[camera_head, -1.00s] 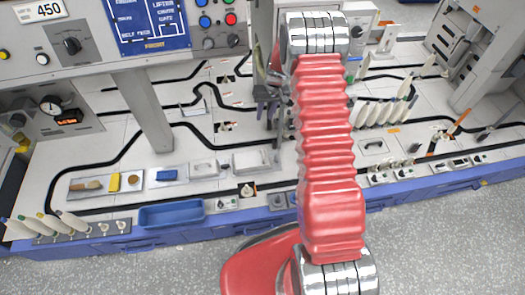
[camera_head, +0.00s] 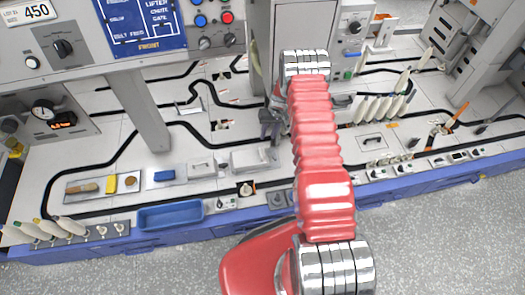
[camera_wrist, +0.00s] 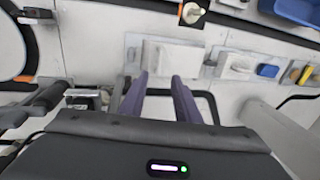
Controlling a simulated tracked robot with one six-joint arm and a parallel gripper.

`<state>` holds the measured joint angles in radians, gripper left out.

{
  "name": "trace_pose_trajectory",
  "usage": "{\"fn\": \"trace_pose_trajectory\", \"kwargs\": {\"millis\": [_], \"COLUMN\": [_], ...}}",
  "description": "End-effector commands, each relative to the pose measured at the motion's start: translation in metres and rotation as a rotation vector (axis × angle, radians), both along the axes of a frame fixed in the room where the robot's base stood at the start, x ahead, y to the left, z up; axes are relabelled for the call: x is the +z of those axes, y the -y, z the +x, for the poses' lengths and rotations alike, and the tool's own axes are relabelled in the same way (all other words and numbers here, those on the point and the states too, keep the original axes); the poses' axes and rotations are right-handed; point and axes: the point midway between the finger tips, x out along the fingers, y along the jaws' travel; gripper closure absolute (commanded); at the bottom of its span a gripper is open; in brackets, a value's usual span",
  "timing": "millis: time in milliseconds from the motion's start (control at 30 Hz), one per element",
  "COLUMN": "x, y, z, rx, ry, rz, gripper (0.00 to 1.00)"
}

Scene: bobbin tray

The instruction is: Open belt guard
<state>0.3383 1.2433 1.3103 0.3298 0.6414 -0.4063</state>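A low white box-like cover (camera_head: 254,159) lies on a flat plate at the front middle of the light bench; I take it for the belt guard, but no label is readable. It also shows in the wrist view (camera_wrist: 172,57), just beyond my fingertips, and looks closed. My gripper (camera_head: 270,138) points down just behind it in the head view. In the wrist view my gripper (camera_wrist: 160,78) has its two purple fingers apart with nothing held between them. I cannot tell whether the fingertips touch the cover.
A smaller white cover (camera_head: 202,167), a blue block (camera_head: 164,175) and a blue tray (camera_head: 170,215) lie to the left. A grey post (camera_head: 139,110) stands behind them. A tall grey cabinet (camera_head: 262,40) rises behind my gripper. Several white bobbins (camera_head: 377,108) stand at the right.

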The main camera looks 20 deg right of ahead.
Motion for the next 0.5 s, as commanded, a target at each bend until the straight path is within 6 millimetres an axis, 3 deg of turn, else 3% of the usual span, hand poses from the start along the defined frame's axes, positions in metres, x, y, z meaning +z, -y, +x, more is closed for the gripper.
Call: {"fn": "trace_pose_trajectory", "kwargs": {"millis": [267,500], "x": [-0.010,-0.036], "y": [-0.003,-0.008], "z": [0.000,0.001], "rx": [0.002,0.003], "ry": [-0.002,0.000], "rz": [0.000,0.000], "gripper": [0.71,0.71]}}
